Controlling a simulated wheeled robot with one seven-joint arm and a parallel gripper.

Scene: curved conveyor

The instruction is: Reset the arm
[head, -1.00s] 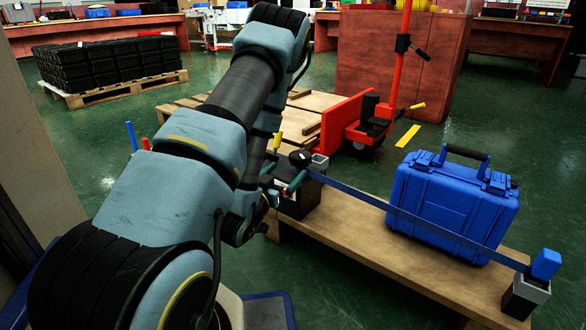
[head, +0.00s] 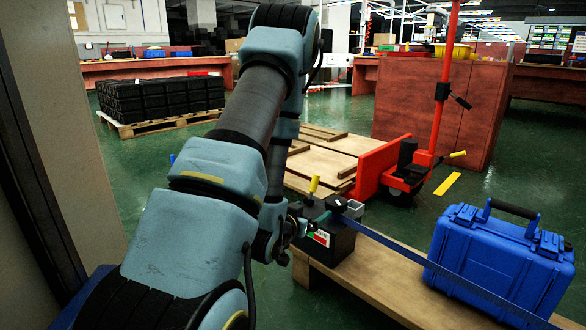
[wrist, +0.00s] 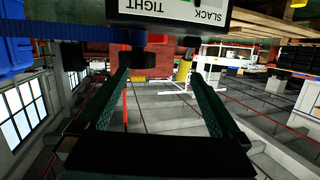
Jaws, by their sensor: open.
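My arm rises from the lower left of the head view and bends down toward a black tensioner box (head: 335,243) with a yellow-tipped lever (head: 314,184). My gripper (wrist: 160,78) shows in the wrist view with its two green-lined fingers wide apart and nothing between them. In the head view the arm and box partly hide it. The box shows at the top of the wrist view, with a label (wrist: 165,8) reading "SLACK" and "TIGHT". A blue strap (head: 420,257) runs from the box along the front of a blue case (head: 495,255).
The case stands on a wooden bench (head: 385,272). Behind are a red pallet jack (head: 385,165), a pallet with planks (head: 325,158) and a red-brown cabinet (head: 437,100). Black crates (head: 160,98) stand on a pallet at left. Green floor lies open between.

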